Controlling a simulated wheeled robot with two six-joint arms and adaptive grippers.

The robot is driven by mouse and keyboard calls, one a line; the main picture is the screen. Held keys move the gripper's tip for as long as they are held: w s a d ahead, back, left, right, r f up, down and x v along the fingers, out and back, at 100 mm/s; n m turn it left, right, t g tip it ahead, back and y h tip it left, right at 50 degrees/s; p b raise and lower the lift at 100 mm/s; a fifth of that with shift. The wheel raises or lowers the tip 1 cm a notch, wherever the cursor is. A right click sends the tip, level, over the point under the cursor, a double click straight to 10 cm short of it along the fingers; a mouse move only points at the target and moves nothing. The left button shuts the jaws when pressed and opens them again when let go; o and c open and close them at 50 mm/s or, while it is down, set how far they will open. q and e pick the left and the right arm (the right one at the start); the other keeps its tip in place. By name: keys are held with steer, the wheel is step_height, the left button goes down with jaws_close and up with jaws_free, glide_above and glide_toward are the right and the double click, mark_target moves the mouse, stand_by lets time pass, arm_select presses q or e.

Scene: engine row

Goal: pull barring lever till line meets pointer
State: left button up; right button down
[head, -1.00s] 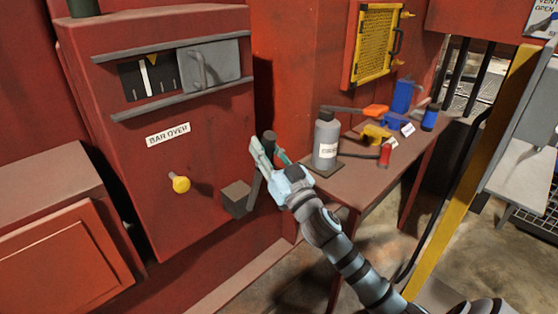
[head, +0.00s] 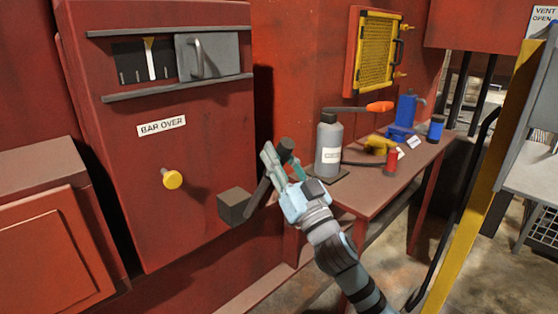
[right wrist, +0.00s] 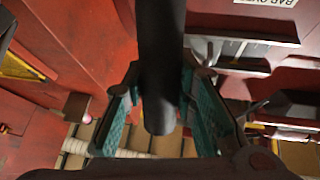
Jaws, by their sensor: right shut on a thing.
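The dark barring lever (head: 262,187) rises from a dark block (head: 234,206) on the red housing's lower right and tilts right. My right gripper (head: 276,161) is shut on its upper part, just below the thick dark end. In the right wrist view the lever (right wrist: 160,70) runs between the teal-padded fingers (right wrist: 160,108). The housing's window shows a yellow pointer (head: 149,43) at the top. A bold white line (head: 152,66) stands directly under it and looks in line with it; smaller pale marks lie either side. My left gripper is not in view.
A yellow knob (head: 172,179) sticks out below the BAR OVER label (head: 162,126). A grey sliding cover (head: 208,56) hides the window's right part. A table (head: 375,184) with a grey bottle (head: 328,146) and several tools stands close right of my gripper. A yellow post (head: 490,170) is farther right.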

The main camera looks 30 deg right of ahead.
steer(key=c, duration=1.3)
jaws_free()
steer(key=v, duration=1.2)
